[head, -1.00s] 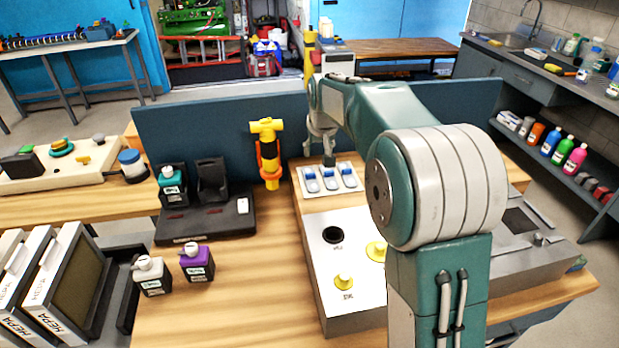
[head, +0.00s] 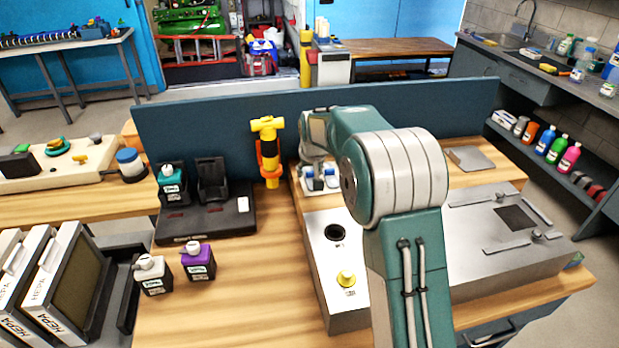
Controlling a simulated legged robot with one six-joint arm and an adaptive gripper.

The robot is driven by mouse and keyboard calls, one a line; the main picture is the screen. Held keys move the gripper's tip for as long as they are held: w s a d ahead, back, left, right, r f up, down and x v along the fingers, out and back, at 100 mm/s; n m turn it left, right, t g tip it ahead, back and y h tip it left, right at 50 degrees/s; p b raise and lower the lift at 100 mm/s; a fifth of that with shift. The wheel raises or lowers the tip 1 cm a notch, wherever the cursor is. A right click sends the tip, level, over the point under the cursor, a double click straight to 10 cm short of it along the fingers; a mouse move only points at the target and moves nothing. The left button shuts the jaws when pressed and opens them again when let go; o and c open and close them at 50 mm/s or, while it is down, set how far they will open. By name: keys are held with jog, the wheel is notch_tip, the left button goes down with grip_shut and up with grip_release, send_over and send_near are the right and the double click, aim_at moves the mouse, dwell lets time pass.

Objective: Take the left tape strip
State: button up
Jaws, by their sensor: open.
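Several blue-and-white strips lie on a pale plate (head: 343,187) at the back of the bench, left of centre. The left tape strip (head: 309,182) shows as the leftmost one, partly covered. A second strip (head: 331,179) shows beside it. The right part of the plate is hidden behind my arm. My gripper (head: 318,166) is just above the strips, pointing down. It is mostly hidden by my wrist, and its jaws look open. I cannot tell whether the fingers touch the left strip.
A yellow-orange tool (head: 267,150) stands upright just left of the strips. A grey panel with a black hole and yellow knob (head: 346,279) is in front of them. A dark divider (head: 200,128) rises behind. A black dock (head: 207,219) stands left.

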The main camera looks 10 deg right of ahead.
jog(key=c, duration=0.6)
jog(key=shift+d, duration=0.2)
jog(key=shift+r, duration=0.1)
